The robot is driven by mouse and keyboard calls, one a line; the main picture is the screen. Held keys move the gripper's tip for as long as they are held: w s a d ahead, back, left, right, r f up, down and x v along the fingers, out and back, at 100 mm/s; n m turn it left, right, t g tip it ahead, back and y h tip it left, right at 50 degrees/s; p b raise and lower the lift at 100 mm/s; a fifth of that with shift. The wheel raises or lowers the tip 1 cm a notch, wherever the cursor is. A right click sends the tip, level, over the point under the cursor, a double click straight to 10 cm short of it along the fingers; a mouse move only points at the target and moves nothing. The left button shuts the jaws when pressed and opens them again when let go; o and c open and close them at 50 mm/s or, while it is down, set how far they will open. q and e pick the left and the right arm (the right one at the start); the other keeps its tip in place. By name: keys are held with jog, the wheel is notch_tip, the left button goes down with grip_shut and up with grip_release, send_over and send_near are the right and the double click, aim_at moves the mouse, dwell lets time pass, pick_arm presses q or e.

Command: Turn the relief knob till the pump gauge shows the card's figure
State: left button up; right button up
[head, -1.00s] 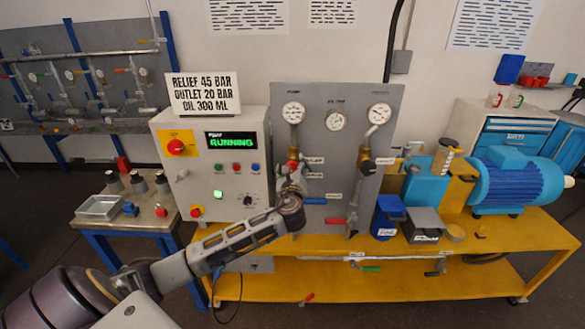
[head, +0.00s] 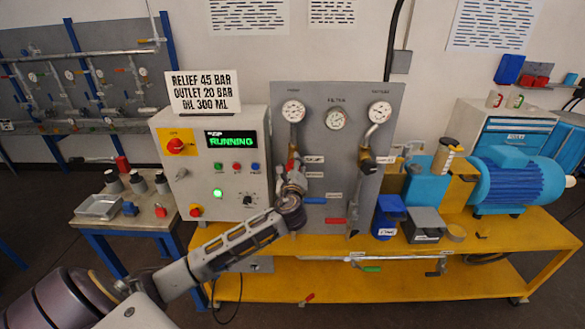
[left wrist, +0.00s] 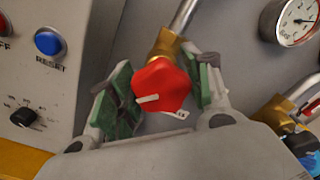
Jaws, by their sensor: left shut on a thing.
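The red relief knob (left wrist: 163,88) sits on a brass fitting in the left wrist view, with a white pointer mark on its face. My left gripper (left wrist: 163,92) has its green-padded fingers on either side of the knob and is shut on it. In the head view this gripper (head: 292,172) is at the panel below the left gauge and mostly hides the knob. The pump gauge (head: 293,111) is at the panel's upper left; its reading is too small to tell. The card (head: 203,92) reads RELIEF 45 BAR, OUTLET 20 BAR, OIL 300 ML. My right gripper is out of view.
The control box (head: 213,160) left of my gripper shows RUNNING. Two more gauges, the middle one (head: 337,120) and the right one (head: 380,111), share the panel. A red-handled valve (head: 334,221) is low on the panel. A blue motor (head: 517,178) stands on the yellow bench (head: 480,238).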

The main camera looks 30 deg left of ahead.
pick_arm(q)
jog(key=o, duration=1)
jog(key=v, duration=1.2)
jog(key=shift+s+a, duration=0.1)
jog(key=shift+n, duration=0.3)
